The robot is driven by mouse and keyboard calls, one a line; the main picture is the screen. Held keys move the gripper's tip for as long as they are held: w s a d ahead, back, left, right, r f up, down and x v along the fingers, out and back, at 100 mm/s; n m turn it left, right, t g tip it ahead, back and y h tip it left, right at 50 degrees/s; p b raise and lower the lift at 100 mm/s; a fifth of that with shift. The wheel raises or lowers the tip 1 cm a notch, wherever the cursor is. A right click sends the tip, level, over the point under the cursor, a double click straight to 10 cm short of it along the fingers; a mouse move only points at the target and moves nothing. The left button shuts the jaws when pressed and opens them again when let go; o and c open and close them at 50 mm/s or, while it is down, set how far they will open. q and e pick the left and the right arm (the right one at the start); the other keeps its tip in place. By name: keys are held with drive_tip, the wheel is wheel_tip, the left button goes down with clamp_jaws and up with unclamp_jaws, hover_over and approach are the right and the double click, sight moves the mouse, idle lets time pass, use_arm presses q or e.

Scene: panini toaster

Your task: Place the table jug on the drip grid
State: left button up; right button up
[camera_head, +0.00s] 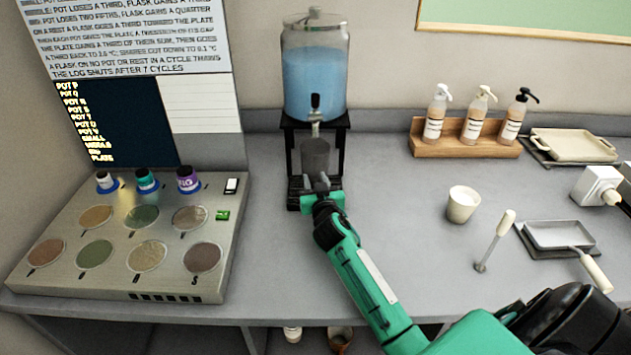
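A dark grey cylindrical jug (315,154) stands upright below the tap of the water dispenser (314,82). The black drip grid (294,201) lies at the foot of the dispenser's stand, partly hidden by my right gripper. My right gripper (321,183) is at the near side of the jug, at its lower part. It hides the jug's base, so I cannot tell whether the jug touches the grid. I also cannot tell whether the fingers are closed on the jug. My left gripper is out of view.
A sloped panel (130,285) with round discs and coloured caps fills the left. A cream cup (463,204), a pan (560,235) and a wooden bottle rack (465,145) stand on the right. The counter between panel and stand is clear.

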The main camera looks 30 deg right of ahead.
drive_tip(key=shift+r, duration=0.2)
drive_tip(key=b+v, duration=0.2)
drive_tip(key=v, duration=1)
drive_tip(key=shift+r, duration=0.1)
